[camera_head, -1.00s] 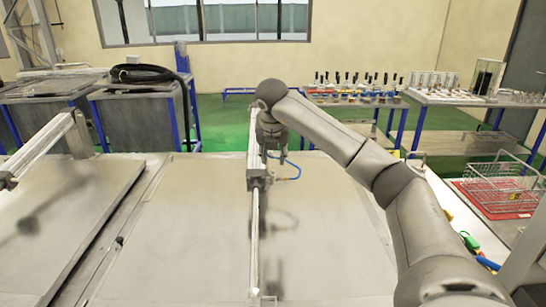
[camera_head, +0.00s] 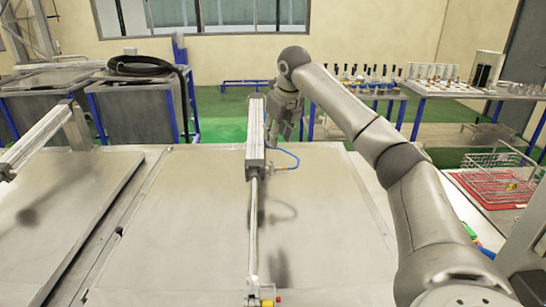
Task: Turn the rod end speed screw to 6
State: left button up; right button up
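A pneumatic cylinder (camera_head: 255,140) stands over the middle metal lid (camera_head: 180,225), its thin rod (camera_head: 253,225) running down to a bracket (camera_head: 262,295) with small red and yellow parts. A blue hose (camera_head: 289,155) joins a small fitting (camera_head: 279,168) at the cylinder's rod end; any speed screw or scale there is too small to make out. My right gripper (camera_head: 287,132) hangs beyond that fitting, beside the cylinder's upper right side, apart from the fitting. Its fingers point down and look empty, but their opening is unclear. My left gripper is not in view.
Another lid (camera_head: 75,200) with its cylinder (camera_head: 38,135) lies at the left. At the right are a wire basket (camera_head: 495,165) and a red mat (camera_head: 515,200). Tables with bottles and small parts (camera_head: 450,98) stand behind. The middle lid's surface is mostly clear.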

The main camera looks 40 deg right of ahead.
aim_at(272, 160)
jog(key=p+x, duration=0.3)
jog(key=x, duration=0.7)
jog(key=shift+w+f, duration=0.15)
jog(key=shift+f, duration=0.05)
jog(key=shift+c, duration=0.2)
grip_shut()
